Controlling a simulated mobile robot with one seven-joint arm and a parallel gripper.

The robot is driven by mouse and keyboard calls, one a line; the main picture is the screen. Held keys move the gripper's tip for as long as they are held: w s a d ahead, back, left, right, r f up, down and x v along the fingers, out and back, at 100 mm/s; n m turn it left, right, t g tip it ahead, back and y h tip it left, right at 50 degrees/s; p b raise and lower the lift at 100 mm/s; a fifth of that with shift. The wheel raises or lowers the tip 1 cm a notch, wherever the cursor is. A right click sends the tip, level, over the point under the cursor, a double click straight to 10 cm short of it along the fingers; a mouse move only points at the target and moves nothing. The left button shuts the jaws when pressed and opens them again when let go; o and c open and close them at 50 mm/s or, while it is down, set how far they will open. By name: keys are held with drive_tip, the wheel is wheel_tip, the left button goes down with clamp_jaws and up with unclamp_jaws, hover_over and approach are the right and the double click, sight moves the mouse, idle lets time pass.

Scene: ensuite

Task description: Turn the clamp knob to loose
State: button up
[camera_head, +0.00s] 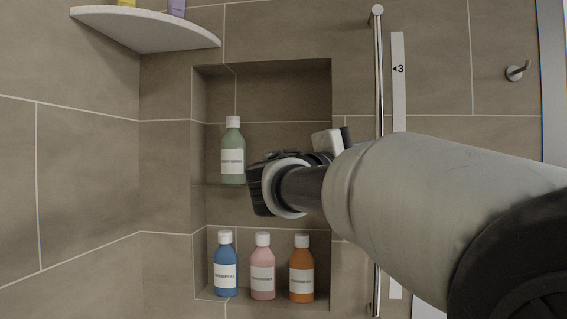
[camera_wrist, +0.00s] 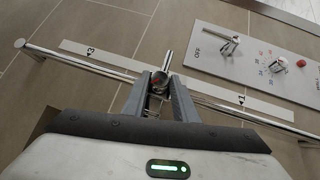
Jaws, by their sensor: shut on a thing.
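The clamp knob (camera_wrist: 159,85) is a small dark round piece with a reddish mark, on the chrome riser rail (camera_wrist: 90,65) in the wrist view. My gripper (camera_wrist: 160,82) is shut on it, one finger on each side. The fingers hide part of the knob and the rail behind it. A short chrome piece (camera_wrist: 167,60) sticks out just beyond the fingertips. In the head view the rail (camera_head: 379,70) stands upright, and my arm covers its middle, so the knob is hidden there.
A control panel (camera_wrist: 228,68) with a lever and dial is at the right. The head view shows a tiled niche (camera_head: 285,85) with several bottles, a corner shelf (camera_head: 150,28) and a wall hook (camera_head: 516,72).

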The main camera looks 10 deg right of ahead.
idle(0.4)
drive_tip(key=o, duration=1)
drive_tip(key=shift+o, duration=0.2)
drive_tip(key=shift+a, duration=0.1)
drive_tip(key=v, duration=1.7)
drive_tip(key=shift+f+p, duration=0.15)
drive_tip(key=shift+p, duration=0.3)
drive_tip(key=shift+s, duration=0.1)
